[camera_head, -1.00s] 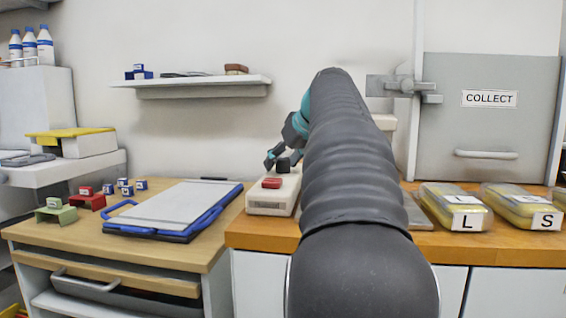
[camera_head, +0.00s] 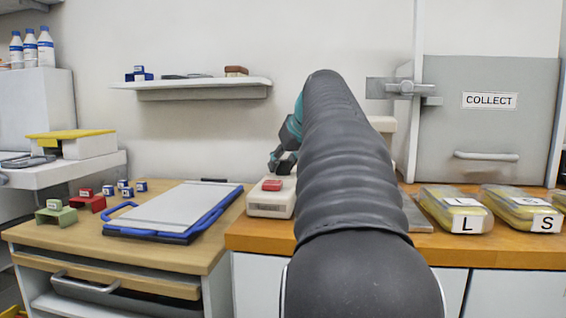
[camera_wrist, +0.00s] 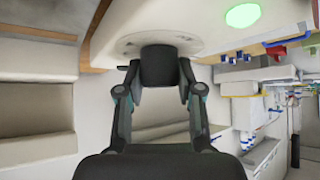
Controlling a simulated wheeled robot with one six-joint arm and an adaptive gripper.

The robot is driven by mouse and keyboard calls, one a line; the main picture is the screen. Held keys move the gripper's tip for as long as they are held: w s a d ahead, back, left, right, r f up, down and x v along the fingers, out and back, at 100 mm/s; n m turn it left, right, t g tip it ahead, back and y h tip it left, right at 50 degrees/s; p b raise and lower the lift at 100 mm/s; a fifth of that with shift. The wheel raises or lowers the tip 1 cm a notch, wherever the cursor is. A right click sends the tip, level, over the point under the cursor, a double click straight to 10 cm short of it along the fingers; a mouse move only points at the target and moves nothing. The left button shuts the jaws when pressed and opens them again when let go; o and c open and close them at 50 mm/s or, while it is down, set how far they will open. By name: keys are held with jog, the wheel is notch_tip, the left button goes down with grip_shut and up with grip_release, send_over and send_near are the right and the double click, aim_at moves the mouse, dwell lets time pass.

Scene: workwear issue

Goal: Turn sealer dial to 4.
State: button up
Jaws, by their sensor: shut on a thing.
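The sealer is a pale box (camera_head: 268,207) with a red button (camera_head: 272,185) on top, near the left end of the right-hand wooden counter. Its pale body (camera_wrist: 215,30) also fills the top of the wrist view. My gripper (camera_head: 280,160) is at the sealer's top, behind the red button, partly hidden by my arm. In the wrist view my gripper (camera_wrist: 157,80) is shut on the black dial (camera_wrist: 158,66), one finger on each side. Faint marks surround the dial, but I cannot read them or the dial's setting.
A green round spot (camera_wrist: 242,15) shows on the sealer in the wrist view. A clipboard-like board (camera_head: 180,207) lies on the left table. Yellow packs marked L (camera_head: 456,211) and S (camera_head: 530,208) lie right of my arm. A wall shelf (camera_head: 195,84) hangs above.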

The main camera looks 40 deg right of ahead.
jog(key=m+g+h+p, duration=0.1)
jog(key=m+h, duration=0.2)
jog(key=m, duration=0.1)
jog(key=shift+a+r, duration=0.1)
jog(key=m+g+h+p, duration=0.1)
jog(key=m, duration=0.1)
jog(key=m+g+h, duration=0.1)
jog(key=m, duration=0.1)
jog(key=shift+w+m+g+h+p, duration=0.1)
jog(key=shift+m+g+h+p, duration=0.2)
jog(key=shift+p, duration=0.1)
jog(key=m+g+h+p, duration=0.1)
jog(key=m+g, duration=0.2)
jog(key=m, duration=0.1)
jog(key=shift+m, duration=0.3)
jog(key=shift+m+g+h+p, duration=0.3)
jog(key=shift+m+g+p, duration=0.25)
jog(key=shift+m+g, duration=0.9)
jog(key=shift+m, duration=0.35)
jog(key=o, duration=1.2)
